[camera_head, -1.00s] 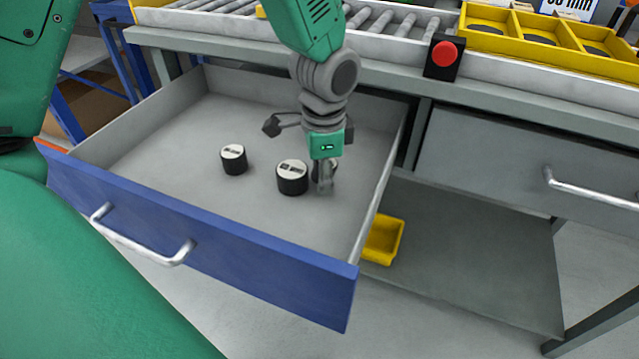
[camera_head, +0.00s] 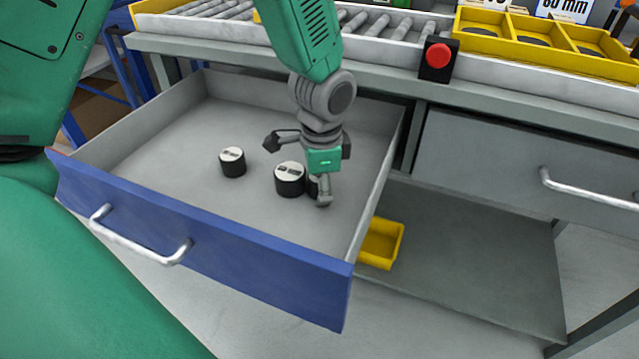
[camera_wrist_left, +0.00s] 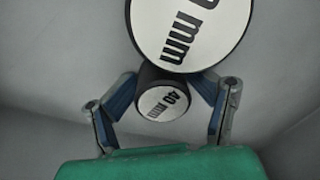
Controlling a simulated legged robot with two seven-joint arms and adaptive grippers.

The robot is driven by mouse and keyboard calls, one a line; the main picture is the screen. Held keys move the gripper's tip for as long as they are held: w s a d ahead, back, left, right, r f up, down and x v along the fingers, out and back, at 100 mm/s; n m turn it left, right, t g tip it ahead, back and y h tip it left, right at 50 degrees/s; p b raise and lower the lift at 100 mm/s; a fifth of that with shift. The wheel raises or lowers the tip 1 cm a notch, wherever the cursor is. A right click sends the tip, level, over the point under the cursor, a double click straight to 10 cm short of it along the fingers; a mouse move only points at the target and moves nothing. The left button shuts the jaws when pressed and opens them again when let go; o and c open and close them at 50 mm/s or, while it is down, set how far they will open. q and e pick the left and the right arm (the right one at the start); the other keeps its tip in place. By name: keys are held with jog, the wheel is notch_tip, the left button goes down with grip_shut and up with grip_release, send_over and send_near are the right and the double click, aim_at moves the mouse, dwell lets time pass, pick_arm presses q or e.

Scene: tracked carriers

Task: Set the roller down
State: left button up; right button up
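The small black roller with a white top marked 40 mm (camera_wrist_left: 160,103) is between the fingers of my left gripper (camera_wrist_left: 167,92) in the left wrist view, and the pads appear closed on its sides. In the head view my left gripper (camera_head: 321,195) reaches down into the open drawer (camera_head: 190,215), and its finger hides most of this roller (camera_head: 313,187). I cannot tell whether the roller touches the drawer floor. A larger roller (camera_head: 290,180) stands right beside it, its top (camera_wrist_left: 190,25) partly cut off in the wrist view. My right gripper is not in view.
Another roller (camera_head: 232,162) stands upright further left in the drawer. The drawer's right wall (camera_head: 378,195) is close to my gripper. Free floor lies at the drawer's left and front. A yellow bin (camera_head: 382,245) sits on the lower shelf, and a red button (camera_head: 438,56) is above.

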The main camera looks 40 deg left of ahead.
pick_arm(q)
jog(key=shift+a+f, duration=0.1)
jog(key=shift+f, duration=0.05)
jog(key=shift+w+r, duration=0.1)
jog(key=shift+r, duration=0.15)
notch_tip(320, 180, up, 13)
jog(key=p, duration=0.5)
dwell(0.6)
